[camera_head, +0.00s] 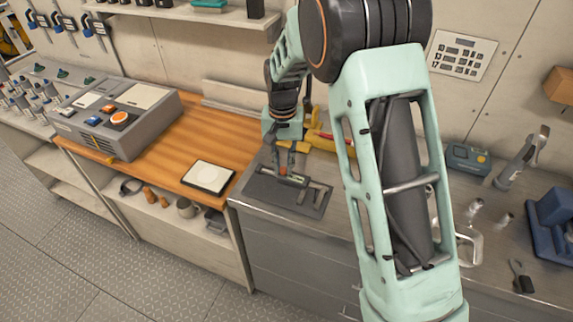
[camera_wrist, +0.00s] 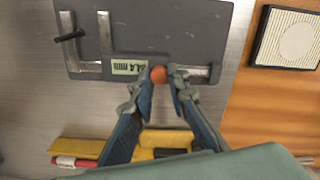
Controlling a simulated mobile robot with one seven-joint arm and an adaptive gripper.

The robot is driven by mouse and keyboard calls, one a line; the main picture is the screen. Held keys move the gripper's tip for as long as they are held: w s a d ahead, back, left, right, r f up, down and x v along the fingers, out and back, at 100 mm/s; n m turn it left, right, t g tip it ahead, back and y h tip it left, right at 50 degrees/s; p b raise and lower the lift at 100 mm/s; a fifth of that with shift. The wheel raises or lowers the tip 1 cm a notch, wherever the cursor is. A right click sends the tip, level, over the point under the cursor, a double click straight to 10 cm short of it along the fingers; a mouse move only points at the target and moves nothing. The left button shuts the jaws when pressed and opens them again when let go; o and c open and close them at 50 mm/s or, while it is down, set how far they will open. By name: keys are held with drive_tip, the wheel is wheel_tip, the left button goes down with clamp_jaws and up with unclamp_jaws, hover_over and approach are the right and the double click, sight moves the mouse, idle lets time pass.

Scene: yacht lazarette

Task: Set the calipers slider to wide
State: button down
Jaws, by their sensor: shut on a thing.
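The calipers are mounted on a dark grey plate (camera_wrist: 150,30) lying on the metal counter. Their metal beam (camera_wrist: 201,71) runs along one edge of the plate, with two upright jaws (camera_wrist: 104,35) at the left in the wrist view. A pale green label with dark print (camera_wrist: 127,67) sits on the beam. A round orange-red knob (camera_wrist: 158,74) is right beside the label. My gripper (camera_wrist: 162,77) is shut on this knob, one finger on each side. In the head view my gripper (camera_head: 285,172) points down at the plate (camera_head: 315,207).
A yellow tool (camera_wrist: 165,140) and a red item (camera_wrist: 75,162) lie close behind my gripper. A framed white pad (camera_head: 209,176) lies on the wooden bench to the left, near a grey control box (camera_head: 155,130). A teal device (camera_head: 468,160) stands to the right.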

drive_tip(key=c, duration=1.8)
unclamp_jaws()
drive_tip(key=shift+c, duration=0.2)
drive_tip(key=shift+r, duration=0.1)
wheel_tip(320, 180, up, 12)
